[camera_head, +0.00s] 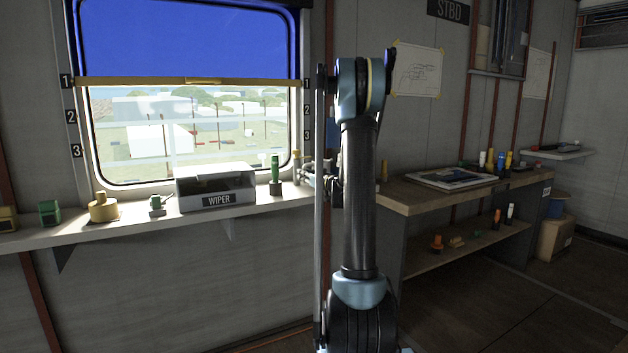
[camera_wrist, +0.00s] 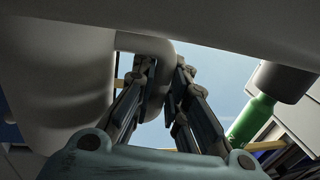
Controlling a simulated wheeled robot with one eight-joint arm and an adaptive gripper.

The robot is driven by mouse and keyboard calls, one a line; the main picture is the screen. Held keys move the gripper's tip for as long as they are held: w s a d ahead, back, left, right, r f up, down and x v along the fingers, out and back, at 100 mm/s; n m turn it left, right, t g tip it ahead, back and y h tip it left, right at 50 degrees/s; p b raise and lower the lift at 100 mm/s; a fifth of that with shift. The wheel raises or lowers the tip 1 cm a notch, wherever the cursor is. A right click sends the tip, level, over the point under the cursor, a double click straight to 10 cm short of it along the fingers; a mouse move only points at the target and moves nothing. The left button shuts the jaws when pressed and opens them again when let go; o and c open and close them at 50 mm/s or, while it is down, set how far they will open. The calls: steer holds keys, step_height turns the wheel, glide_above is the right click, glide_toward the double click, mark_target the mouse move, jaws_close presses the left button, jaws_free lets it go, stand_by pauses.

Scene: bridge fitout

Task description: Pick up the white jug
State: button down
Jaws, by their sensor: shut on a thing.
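The white jug (camera_wrist: 65,75) fills the left of the wrist view, where the picture looks upside down. Its handle (camera_wrist: 148,45) runs between my gripper's (camera_wrist: 164,75) dark fingers, which are closed on it. The jug's body is beside the fingers. Whether its base rests on the sill or is lifted cannot be told. In the head view my arm hides the jug and most of my gripper, near the sill's right end.
The window sill (camera_head: 130,222) holds a grey wiper box (camera_head: 215,187), a brass-coloured piece (camera_head: 103,208) and a green-handled tool (camera_head: 275,172), which also shows close to my gripper in the wrist view (camera_wrist: 250,120). A workbench (camera_head: 410,199) stands at right.

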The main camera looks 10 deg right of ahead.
steer(key=shift+r, duration=0.15)
steer(key=shift+r, duration=4.75)
steer(key=shift+r, duration=0.1)
